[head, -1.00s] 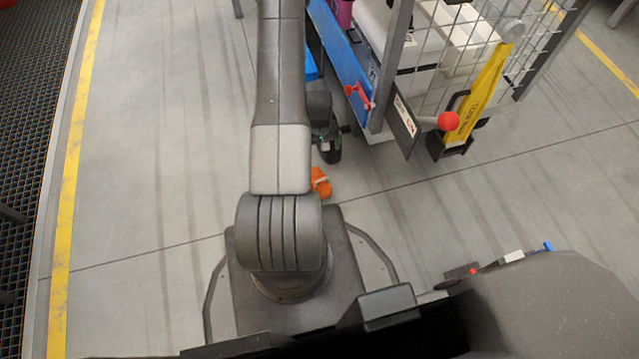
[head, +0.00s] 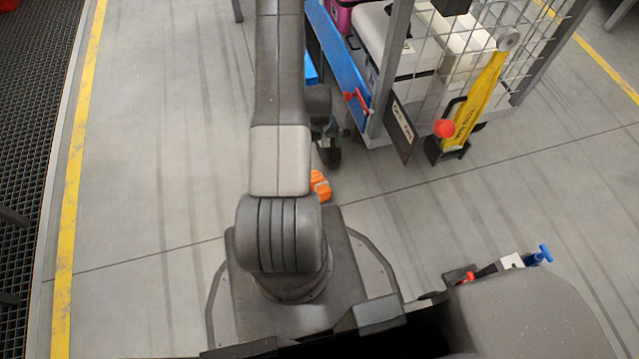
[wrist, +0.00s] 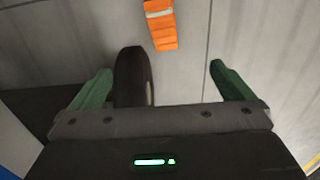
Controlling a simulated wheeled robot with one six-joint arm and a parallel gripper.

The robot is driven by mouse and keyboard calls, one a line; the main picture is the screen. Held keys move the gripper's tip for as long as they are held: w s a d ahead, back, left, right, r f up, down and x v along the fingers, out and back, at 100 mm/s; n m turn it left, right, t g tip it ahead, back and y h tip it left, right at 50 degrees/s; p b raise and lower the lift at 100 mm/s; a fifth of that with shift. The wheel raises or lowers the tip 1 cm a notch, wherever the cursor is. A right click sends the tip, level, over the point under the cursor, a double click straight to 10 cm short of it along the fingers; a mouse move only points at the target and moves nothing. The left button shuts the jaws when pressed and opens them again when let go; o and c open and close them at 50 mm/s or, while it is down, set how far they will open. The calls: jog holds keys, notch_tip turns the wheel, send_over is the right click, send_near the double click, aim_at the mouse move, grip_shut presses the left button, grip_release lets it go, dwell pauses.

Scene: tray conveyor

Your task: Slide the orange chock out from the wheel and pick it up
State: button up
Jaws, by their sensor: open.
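The orange chock (head: 320,186) with a pale stripe lies on the floor in the head view, partly hidden behind my arm. It lies close to the cart's dark wheel (head: 329,153). In the wrist view the chock (wrist: 161,25) is at the top, beyond my fingers, and the wheel (wrist: 133,77) stands between the two green fingers. A strip of floor shows between chock and wheel there. My gripper (wrist: 157,78) is open, with nothing held.
The mesh-sided cart (head: 440,55) carries white boxes and has a blue side board (head: 338,55). A yellow bar (head: 478,98) and a red knob (head: 444,128) are at its near end. Open grey floor (head: 160,150) lies to the left, with a yellow line (head: 77,170).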

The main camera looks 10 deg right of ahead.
notch_tip(320, 180, up, 6)
jog(key=p, duration=0.2)
dwell(0.3)
